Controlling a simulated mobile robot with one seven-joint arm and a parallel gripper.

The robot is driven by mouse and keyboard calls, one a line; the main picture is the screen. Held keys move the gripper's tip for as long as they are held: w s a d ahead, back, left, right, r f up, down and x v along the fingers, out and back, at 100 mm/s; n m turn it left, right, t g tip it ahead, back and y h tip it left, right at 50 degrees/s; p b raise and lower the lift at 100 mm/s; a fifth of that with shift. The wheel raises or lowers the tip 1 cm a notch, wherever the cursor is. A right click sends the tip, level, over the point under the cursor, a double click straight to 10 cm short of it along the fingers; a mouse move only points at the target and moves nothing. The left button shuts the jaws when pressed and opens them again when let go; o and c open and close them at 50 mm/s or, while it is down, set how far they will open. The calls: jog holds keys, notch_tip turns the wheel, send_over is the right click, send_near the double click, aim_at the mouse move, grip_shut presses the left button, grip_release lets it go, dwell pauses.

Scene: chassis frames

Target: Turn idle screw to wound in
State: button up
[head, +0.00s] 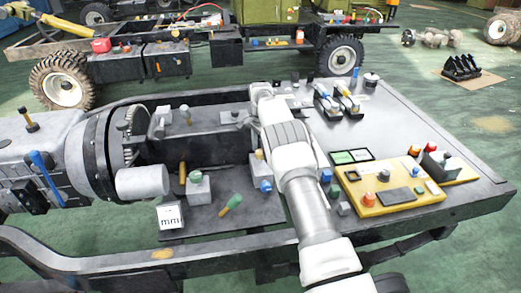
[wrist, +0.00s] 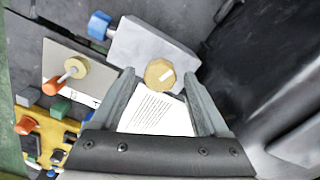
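The likely idle screw is a round brass knob (wrist: 160,75) with a white mark across its face, on a light grey block (wrist: 150,46) with a blue knob (wrist: 98,25) on one side. In the head view, what seems the same block shows beside my arm, with a tan knob (head: 258,154) on top and a blue knob (head: 265,186) low on it. My gripper (wrist: 160,76) is open; its fingertips lie on either side of the brass knob with visible gaps. I cannot tell the depth between them. A white printed label (wrist: 156,114) shows between the fingers.
A tan disc with an orange lever (wrist: 70,72) stands left of the block. A yellow control panel (head: 390,188) with buttons lies right of my arm.

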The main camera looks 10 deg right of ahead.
aim_at(261, 152)
jog(key=shift+r, duration=0.15)
notch_tip(261, 152, up, 17)
jog(key=p, duration=0.5)
jog(key=shift+r, duration=0.1)
